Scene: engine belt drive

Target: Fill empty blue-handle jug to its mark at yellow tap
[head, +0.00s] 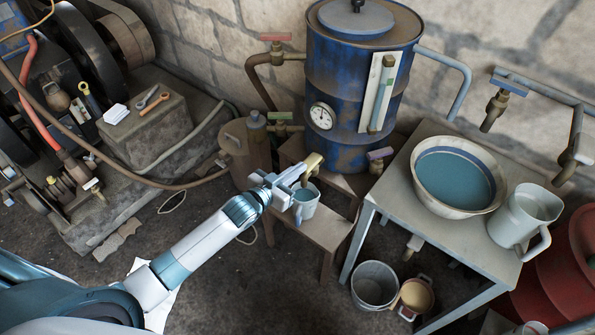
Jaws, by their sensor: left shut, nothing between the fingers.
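A small pale jug (307,208) with a blue handle (298,214) stands upright on a low wooden stand, under the tap with the yellow handle (314,161). This tap is at the lower front of a blue drum. My left gripper (300,179) is shut and empty, just left of the yellow tap and above the jug. I cannot tell whether it touches the tap handle. The gripper covers part of the jug's rim, so its fill level and mark cannot be made out. My right gripper is out of view.
The blue drum (340,85) carries a gauge and a sight tube. A table (400,190) at right holds a basin (458,178) of water and a larger pale jug (523,214). A bucket (375,285) stands on the floor. Machinery with hoses fills the left.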

